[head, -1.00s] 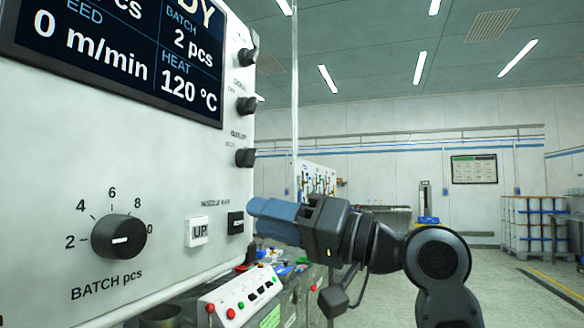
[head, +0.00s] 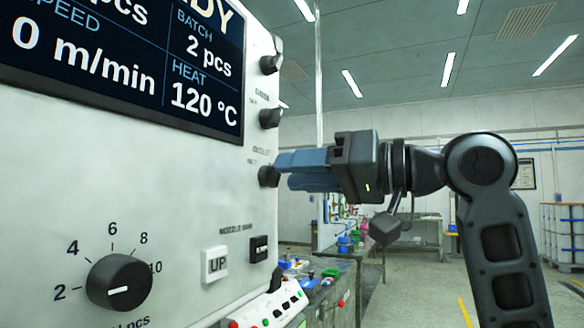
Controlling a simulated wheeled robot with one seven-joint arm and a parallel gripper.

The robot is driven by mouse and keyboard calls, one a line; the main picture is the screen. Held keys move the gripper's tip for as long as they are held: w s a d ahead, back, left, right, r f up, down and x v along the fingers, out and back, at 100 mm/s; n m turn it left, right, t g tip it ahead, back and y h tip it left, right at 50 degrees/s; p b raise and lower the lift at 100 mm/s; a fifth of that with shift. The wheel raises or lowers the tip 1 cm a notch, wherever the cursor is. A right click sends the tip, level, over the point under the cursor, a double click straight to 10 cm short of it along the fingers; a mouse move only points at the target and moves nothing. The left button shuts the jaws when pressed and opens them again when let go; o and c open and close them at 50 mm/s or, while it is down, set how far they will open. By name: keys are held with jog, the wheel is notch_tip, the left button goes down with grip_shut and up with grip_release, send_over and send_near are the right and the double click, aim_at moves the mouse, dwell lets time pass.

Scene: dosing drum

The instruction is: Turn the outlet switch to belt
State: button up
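The outlet switch (head: 268,177) is the lowest of a column of small black knobs near the right edge of the white machine panel. Small blurred lettering stands above and to the left of it. Its pointer position cannot be made out. My gripper (head: 284,171), with blue fingers, comes from the right at the height of this knob. The fingertips are at the knob or right beside it and overlap its right edge in the head view. Whether they touch or grip it, and how wide the gap between them is, cannot be told.
Two more black knobs (head: 269,117) (head: 271,64) sit above. The display (head: 130,65) fills the upper left. A sloped button box (head: 268,308) stands below.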

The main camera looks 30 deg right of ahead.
jog(key=shift+x, duration=0.85)
jog(key=shift+c, duration=0.4)
jog(key=c, duration=0.6)
jog(key=shift+n, duration=0.3)
jog(key=n+b, duration=0.2)
jog(key=n, duration=0.3)
jog(key=n+b, duration=0.3)
jog(key=n, duration=0.3)
jog(key=shift+s+a+b, duration=0.2)
jog(key=shift+b, duration=0.15)
jog(key=shift+n, duration=0.3)
